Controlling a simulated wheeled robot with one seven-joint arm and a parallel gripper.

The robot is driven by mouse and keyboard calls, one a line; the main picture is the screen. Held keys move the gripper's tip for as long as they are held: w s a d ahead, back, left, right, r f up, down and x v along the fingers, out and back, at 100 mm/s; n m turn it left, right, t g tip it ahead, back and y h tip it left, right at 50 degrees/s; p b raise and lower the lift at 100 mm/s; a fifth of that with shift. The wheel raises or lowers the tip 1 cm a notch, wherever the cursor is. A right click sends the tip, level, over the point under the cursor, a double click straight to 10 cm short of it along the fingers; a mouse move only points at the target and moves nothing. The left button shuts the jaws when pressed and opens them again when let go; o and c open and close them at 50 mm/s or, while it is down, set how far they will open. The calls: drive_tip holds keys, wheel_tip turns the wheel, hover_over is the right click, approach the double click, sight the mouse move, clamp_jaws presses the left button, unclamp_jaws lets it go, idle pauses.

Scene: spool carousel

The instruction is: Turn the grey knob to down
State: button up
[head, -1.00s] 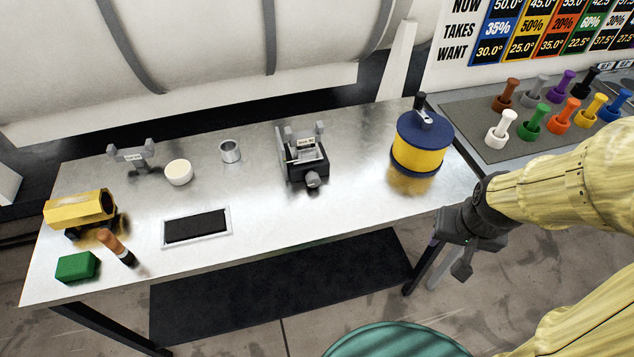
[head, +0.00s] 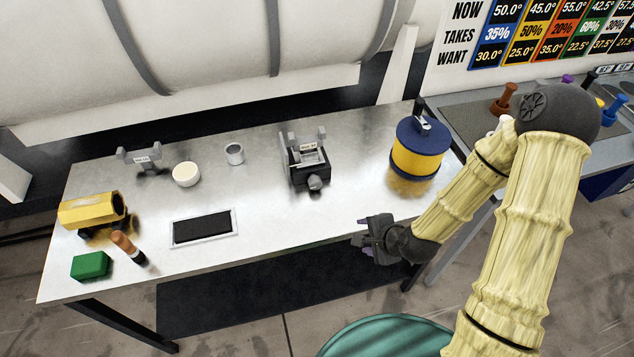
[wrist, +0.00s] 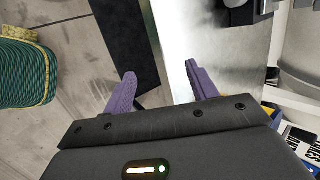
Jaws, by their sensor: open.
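The grey knob (head: 315,183) sits on the front of a small black device (head: 296,172) with grey uprights, near the middle of the metal table. Which way the knob points is too small to tell. My gripper (head: 362,231) is at the table's front edge, to the right of and nearer than the knob, apart from it and empty. In the wrist view my gripper (wrist: 160,70) shows two purple fingers spread wide, with the table edge between them. A dark, partly cut-off part of the device (wrist: 238,14) shows at the top there.
A yellow and blue spool canister (head: 417,150) stands right of the device. A dark inset pad (head: 202,228), a white round pot (head: 186,174) and a metal cup (head: 234,154) are to its left. The table front (head: 290,225) between pad and gripper is clear.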

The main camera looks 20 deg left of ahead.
drive_tip(key=a+r+m+t+y+p, duration=0.1)
drive_tip(key=a+r+m+t, duration=0.1)
drive_tip(key=m, duration=0.7)
drive_tip(key=a+r+m+t+y+p, duration=0.1)
drive_tip(key=a+m+t, duration=0.3)
drive_tip(key=m, duration=0.5)
drive_tip(key=shift+w+a+r+m+p, duration=0.2)
drive_tip(key=shift+a+r+m+p, duration=0.2)
drive_tip(key=shift+a+p, duration=0.45)
drive_tip(key=shift+a, duration=0.1)
drive_tip(key=shift+w+a+f+b, duration=0.2)
drive_tip(key=shift+w+f+b, duration=0.15)
drive_tip(key=shift+b, duration=0.35)
drive_tip(key=shift+b+x, duration=1.2)
drive_tip(key=shift+b, duration=0.05)
drive_tip(key=b+x, duration=0.1)
drive_tip(key=b, duration=0.4)
drive_tip(key=shift+w, duration=0.35)
drive_tip(key=shift+f+b, duration=0.1)
drive_tip(key=shift+b, duration=0.3)
drive_tip(key=b, duration=0.4)
drive_tip(key=shift+w+a+f, duration=0.2)
drive_tip(key=shift+a, duration=0.2)
